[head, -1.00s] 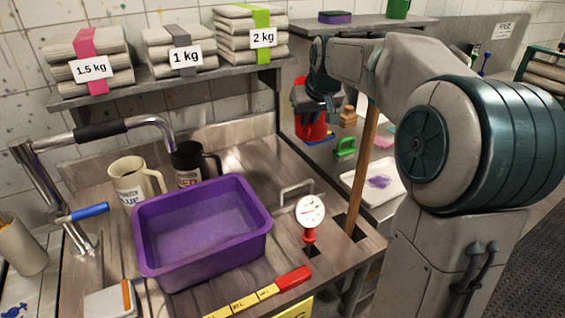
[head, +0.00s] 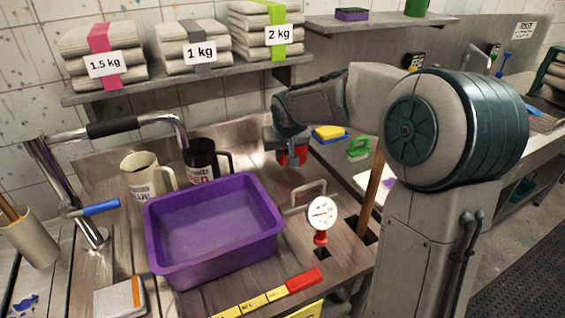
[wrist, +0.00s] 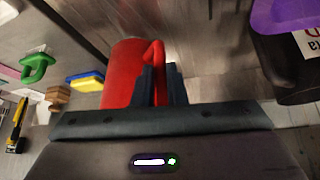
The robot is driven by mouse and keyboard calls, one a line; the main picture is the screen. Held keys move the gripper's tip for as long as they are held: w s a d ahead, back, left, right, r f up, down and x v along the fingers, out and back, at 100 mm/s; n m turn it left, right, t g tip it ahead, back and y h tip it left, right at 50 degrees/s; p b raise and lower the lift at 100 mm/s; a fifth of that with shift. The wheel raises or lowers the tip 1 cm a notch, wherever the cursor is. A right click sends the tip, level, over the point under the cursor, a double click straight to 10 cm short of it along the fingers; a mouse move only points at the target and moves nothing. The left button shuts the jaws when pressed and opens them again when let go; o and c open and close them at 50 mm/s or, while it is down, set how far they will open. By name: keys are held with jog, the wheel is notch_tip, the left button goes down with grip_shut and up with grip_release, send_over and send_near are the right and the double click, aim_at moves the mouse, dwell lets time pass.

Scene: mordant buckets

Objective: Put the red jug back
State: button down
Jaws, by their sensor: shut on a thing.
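The red jug (head: 302,155) is in my gripper (head: 291,158) above the back right part of the steel counter (head: 262,165), mostly hidden by the gripper in the head view. In the wrist view the red jug (wrist: 124,68) shows larger, with the dark fingers of my gripper (wrist: 160,72) shut around its handle. A cream jug (head: 146,178) with blue lettering and a black jug (head: 203,158) labelled "RED" stand on the counter, left of my gripper. I cannot tell whether the red jug touches the counter.
A purple tub (head: 212,262) stands in front of the jugs. A tap arches over from the left. A dial gauge (head: 321,213) and a metal handle stand right of the tub. A shelf (head: 190,80) with weight-labelled cloth stacks hangs above. A yellow-and-blue sponge (head: 329,133) lies beyond the gripper.

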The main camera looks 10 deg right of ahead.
aim_at(282, 165)
jog(key=shift+f, duration=1.95)
jog(key=shift+f, duration=0.2)
jog(key=c, duration=1.5)
grip_release()
jog(key=shift+r, duration=0.1)
